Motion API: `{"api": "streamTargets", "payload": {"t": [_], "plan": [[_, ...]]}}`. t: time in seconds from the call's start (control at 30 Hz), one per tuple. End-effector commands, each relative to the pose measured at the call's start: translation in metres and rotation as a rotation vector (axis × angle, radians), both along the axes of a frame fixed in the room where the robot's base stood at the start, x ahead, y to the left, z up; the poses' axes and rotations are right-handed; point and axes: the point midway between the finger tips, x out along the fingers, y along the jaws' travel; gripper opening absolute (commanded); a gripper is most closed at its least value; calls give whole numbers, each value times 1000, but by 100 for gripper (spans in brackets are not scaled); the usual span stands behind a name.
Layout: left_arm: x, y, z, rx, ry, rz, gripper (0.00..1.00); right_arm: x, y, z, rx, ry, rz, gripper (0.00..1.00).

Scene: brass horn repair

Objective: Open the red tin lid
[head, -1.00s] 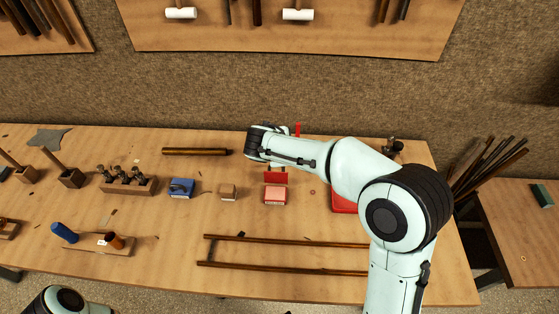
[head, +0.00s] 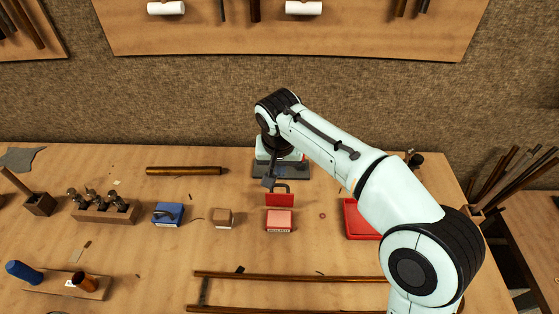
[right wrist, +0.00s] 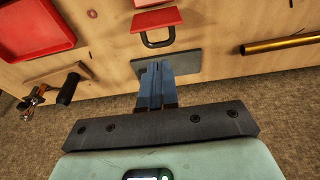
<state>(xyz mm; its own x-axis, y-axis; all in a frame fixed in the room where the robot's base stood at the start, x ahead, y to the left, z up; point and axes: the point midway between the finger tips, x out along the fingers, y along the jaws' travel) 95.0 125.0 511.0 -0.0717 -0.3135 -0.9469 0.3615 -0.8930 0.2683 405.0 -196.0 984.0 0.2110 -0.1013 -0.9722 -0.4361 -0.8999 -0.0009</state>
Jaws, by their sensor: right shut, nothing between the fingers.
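The red tin (head: 279,220) stands on the bench. Its red lid (head: 279,200) is raised upright along the tin's back edge, with a dark loop handle (head: 282,187) on its far side. In the right wrist view the lid (right wrist: 156,18) and handle (right wrist: 157,38) show at the top. My right gripper (head: 268,183) is just behind and left of the handle, apart from it as far as I can tell. Its blue-grey fingers (right wrist: 155,68) are shut and empty. My left gripper is out of view.
A grey plate (head: 295,171) lies behind the tin. A small wooden box (head: 222,218) and a blue tin (head: 168,213) are to the left. A red tray (head: 356,222) is to the right, partly hidden by my right arm. Two long rods (head: 290,277) lie in front.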

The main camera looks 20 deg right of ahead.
Motion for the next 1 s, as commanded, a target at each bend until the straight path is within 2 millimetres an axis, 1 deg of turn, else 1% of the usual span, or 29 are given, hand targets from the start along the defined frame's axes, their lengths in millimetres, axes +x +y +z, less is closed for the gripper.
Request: {"api": "streamTargets", "payload": {"t": [0.03, 0.2, 0.3, 0.4, 0.53, 0.83, 1.0], "plan": [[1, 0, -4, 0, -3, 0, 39, 2, -2, -14, -2, 4, -1, 0], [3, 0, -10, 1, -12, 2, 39, 9, -5, -45, -1, 3, 1, 0], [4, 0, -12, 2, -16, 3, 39, 12, -6, -57, -2, 2, 1, 0], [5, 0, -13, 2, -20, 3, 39, 13, -7, -64, -1, 1, 1, 0], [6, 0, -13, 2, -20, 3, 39, 15, -7, -68, 1, 0, 1, 0], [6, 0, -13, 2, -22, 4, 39, 15, -8, -68, 0, 0, 1, 0], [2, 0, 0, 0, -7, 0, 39, 25, -14, -69, -3, 2, -2, 0]]}}
